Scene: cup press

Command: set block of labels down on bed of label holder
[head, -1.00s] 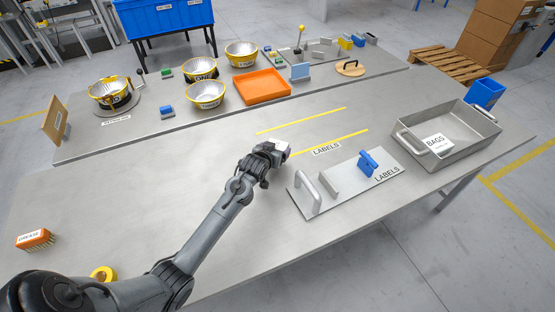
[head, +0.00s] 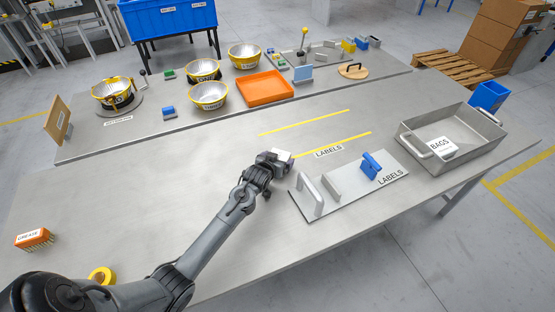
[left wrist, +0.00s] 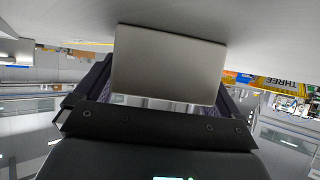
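The block of labels is a pale, flat-sided block (left wrist: 168,66) that fills the space between the finger pads in the left wrist view. In the head view only a small white part of it (head: 283,154) shows at the tip of my left gripper (head: 273,160), which is shut on it. My right gripper is not in view.
A grey metal tray (head: 486,148) with a BAGS label stands right of the holder. Yellow lines and a LABELS sign (head: 328,151) lie just behind. Bowls and an orange tray (head: 265,88) stand on the back table. The table's left part is mostly clear.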

